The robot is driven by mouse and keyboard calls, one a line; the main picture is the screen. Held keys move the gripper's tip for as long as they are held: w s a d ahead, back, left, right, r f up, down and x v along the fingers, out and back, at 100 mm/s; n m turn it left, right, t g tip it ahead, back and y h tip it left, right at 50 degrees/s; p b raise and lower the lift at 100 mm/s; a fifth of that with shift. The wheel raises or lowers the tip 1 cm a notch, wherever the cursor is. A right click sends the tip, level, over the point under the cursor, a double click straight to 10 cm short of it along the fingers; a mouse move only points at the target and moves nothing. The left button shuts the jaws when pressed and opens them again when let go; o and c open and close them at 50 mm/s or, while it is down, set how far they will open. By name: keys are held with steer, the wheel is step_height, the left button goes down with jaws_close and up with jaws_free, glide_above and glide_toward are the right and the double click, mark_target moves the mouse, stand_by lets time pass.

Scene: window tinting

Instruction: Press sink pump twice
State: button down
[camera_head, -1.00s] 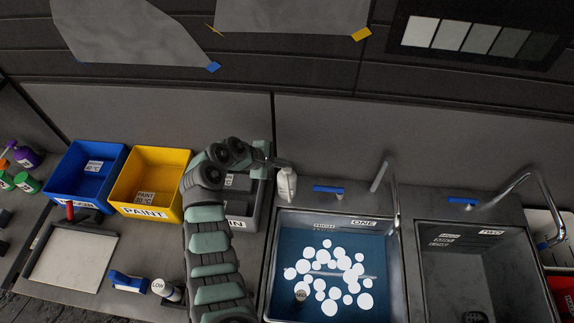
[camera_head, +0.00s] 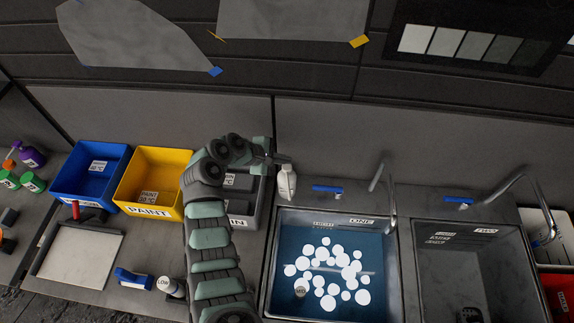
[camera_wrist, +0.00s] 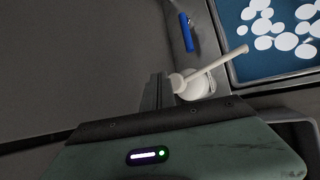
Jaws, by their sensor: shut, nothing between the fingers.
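The sink pump is a white bottle (camera_head: 287,184) standing at the back left corner of sink one. In the wrist view, its round white body (camera_wrist: 197,86) and long pale nozzle (camera_wrist: 222,60) show from above, the nozzle pointing up and right. My gripper (camera_head: 277,160) is shut and empty, right at the pump's top. In the wrist view, the dark fingers of my gripper (camera_wrist: 160,90) sit beside the left end of the pump head. I cannot tell whether they touch it. The pump's top is partly hidden in the head view.
Sink one (camera_head: 269,262) holds blue water and white foam. Its blue tap handle (camera_head: 328,189) and spout (camera_head: 391,195) stand right of the pump. A dark grey bin (camera_head: 237,222) and yellow paint bin (camera_head: 150,211) lie left. Sink two (camera_head: 450,260) is right.

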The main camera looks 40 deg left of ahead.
steer(key=shift+r+p, duration=2.1)
steer(key=shift+r, duration=0.25)
steer(key=shift+f, duration=0.1)
